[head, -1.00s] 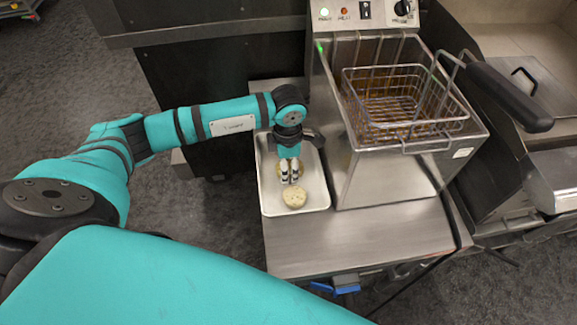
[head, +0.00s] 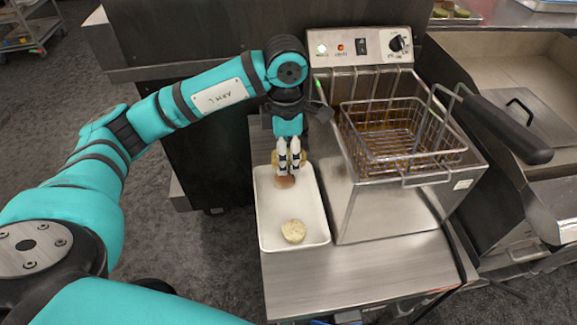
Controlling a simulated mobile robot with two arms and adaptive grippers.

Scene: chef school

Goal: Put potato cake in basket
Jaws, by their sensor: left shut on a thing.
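My left gripper (head: 289,168) is shut on a potato cake (head: 303,159), whose tan edges show on both sides of the fingers. It holds the cake above the far end of the white tray (head: 263,215). A second round, pale potato cake (head: 293,231) lies in the near part of the tray. The wire basket (head: 432,165) sits in the top of the steel fryer to the right of my gripper. The basket looks empty, and its black handle points right. My right gripper is not in view.
The fryer (head: 385,210) stands right beside the tray on a steel counter (head: 350,275). Its knob and switches are at the back. The basket handle (head: 505,128) reaches over a neighbouring unit. More round patties lie on a tray at the top right.

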